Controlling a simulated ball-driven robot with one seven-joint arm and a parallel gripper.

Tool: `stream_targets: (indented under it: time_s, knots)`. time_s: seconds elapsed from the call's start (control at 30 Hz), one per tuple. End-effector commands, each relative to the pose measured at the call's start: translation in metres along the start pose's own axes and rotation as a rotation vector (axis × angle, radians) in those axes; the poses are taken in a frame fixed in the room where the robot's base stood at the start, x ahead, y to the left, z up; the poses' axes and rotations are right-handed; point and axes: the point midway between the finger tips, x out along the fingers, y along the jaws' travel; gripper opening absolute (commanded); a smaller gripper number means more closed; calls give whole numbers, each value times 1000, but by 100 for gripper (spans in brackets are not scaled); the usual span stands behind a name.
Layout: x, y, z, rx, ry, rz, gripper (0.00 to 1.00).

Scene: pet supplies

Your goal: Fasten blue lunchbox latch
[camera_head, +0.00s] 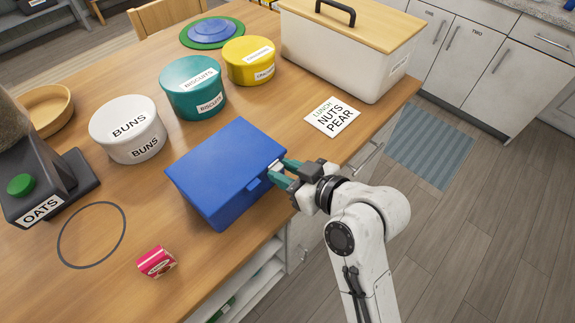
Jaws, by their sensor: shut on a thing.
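The blue lunchbox (225,165) stands on the wooden counter with its lid down. Its front side faces the lower right, where a blue latch tab (254,187) shows. A small white part shows beside the fingers near the right end of that side. My gripper (277,171), with teal fingers, is at the right end of the front side, touching or very close to it. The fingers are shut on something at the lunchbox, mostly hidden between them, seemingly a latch. I cannot tell whether that latch is fastened.
A white buns tin (128,130), teal biscuits tin (193,88) and yellow tin (249,62) stand behind the lunchbox. A white bin (335,50) and a note card (332,117) are upper right. A small red box (156,262) lies near the front edge.

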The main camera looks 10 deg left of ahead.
Motion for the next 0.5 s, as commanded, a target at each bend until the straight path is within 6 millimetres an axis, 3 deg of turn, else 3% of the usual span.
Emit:
stream_targets:
  time_s: [0.27,0.3,0.5]
  knots:
    - [0,0,1,0,-2,-1,1]
    - [0,0,1,0,-2,-1,33]
    - [0,0,0,0,-1,-1,53]
